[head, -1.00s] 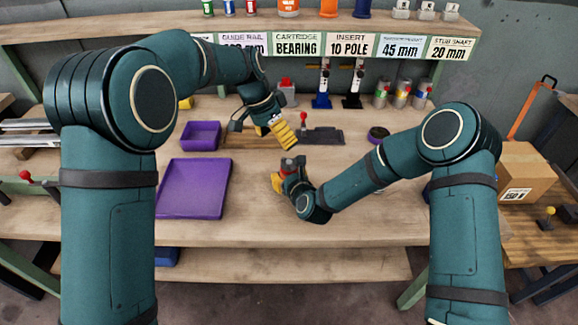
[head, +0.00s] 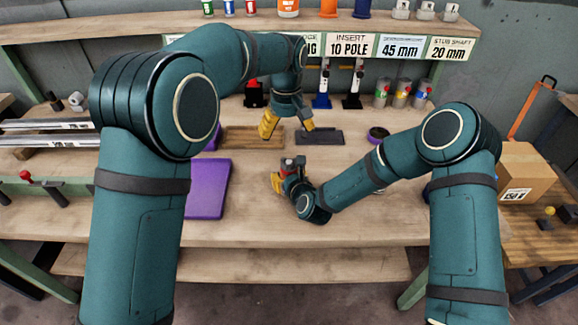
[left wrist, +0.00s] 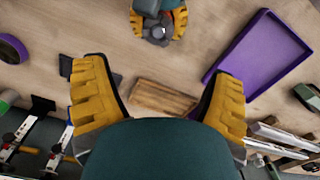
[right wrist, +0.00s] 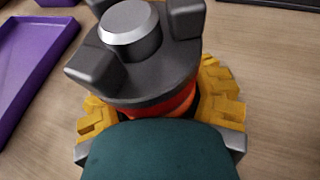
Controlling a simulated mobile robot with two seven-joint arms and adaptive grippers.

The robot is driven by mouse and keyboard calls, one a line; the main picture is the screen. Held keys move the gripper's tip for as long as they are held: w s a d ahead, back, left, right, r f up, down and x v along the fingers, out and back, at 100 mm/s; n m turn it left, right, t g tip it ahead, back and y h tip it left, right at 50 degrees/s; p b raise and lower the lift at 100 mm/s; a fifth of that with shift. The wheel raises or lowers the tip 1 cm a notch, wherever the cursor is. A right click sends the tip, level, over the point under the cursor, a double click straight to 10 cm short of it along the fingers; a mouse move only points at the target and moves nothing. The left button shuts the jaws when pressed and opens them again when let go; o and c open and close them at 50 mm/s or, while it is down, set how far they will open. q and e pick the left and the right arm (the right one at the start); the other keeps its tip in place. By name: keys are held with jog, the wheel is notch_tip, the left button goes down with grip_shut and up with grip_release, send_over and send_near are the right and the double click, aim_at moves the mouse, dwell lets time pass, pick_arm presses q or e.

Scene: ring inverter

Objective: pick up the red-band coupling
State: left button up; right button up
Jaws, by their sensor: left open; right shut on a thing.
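The red-band coupling (right wrist: 150,60) is a dark grey hub with raised jaws, a silver-topped centre and an orange-red band, seen close in the right wrist view. In the head view it is small (head: 289,165). My right gripper (head: 285,182) is shut around it, low over the middle of the table, with yellow fingers on both sides of the band. My left gripper (head: 287,124) is open and empty, farther back. In the left wrist view its yellow fingers (left wrist: 158,100) are spread wide, and the coupling (left wrist: 158,32) in my right gripper shows at the top.
A purple tray (head: 207,190) lies left of the coupling. A wooden block (head: 245,138) and a dark plate (head: 325,137) lie near my left gripper. Banded cylinders (head: 401,95) stand at the back right. The table in front of my right gripper is clear.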

aim_at(289, 160)
pick_arm(q)
notch_tip(289, 160, down, 6)
jog(key=shift+f, duration=0.1)
jog(key=shift+d+f, duration=0.2)
jog(key=shift+f, duration=2.7)
jog(key=shift+r, duration=0.1)
jog(key=c, duration=1.4)
